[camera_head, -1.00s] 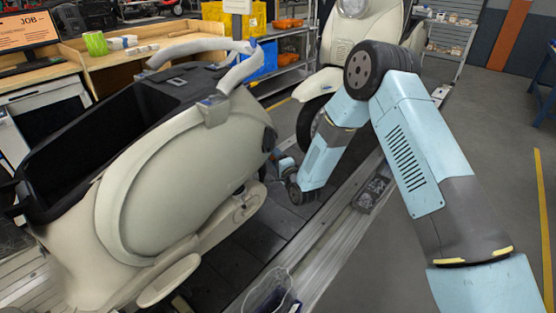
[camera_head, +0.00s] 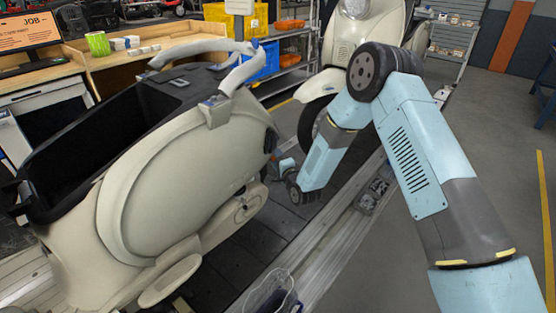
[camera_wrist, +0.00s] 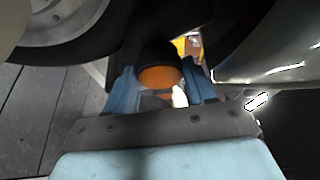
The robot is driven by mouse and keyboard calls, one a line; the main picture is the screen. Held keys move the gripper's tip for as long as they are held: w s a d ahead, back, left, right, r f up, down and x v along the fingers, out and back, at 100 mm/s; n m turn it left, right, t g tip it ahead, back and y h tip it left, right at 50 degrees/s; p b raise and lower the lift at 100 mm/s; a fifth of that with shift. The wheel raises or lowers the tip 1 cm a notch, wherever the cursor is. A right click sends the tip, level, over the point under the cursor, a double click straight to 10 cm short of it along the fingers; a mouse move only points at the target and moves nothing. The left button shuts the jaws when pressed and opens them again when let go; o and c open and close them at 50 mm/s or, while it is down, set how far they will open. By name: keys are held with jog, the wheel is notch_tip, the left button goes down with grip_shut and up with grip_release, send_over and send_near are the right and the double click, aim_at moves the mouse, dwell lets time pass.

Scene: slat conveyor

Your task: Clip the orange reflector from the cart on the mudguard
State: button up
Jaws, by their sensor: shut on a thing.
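In the wrist view, my gripper (camera_wrist: 163,88) has its two blue fingers on either side of an orange reflector (camera_wrist: 160,77) with a dark surround and is shut on it. Dark curved parts lie just beyond the reflector, with the wheel (camera_wrist: 60,20) at the upper left. I cannot tell which dark part is the mudguard or whether the reflector touches it. In the head view, the cream scooter (camera_head: 165,190) stands at the left, and my wrist reaches low behind its rear end. The reflector and fingertips are not clear there.
A second cream scooter (camera_head: 350,35) stands farther along the conveyor. A wooden bench (camera_head: 150,55) is behind. Wheel and cream bodywork crowd my gripper closely.

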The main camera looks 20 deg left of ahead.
jog(key=o, duration=1.1)
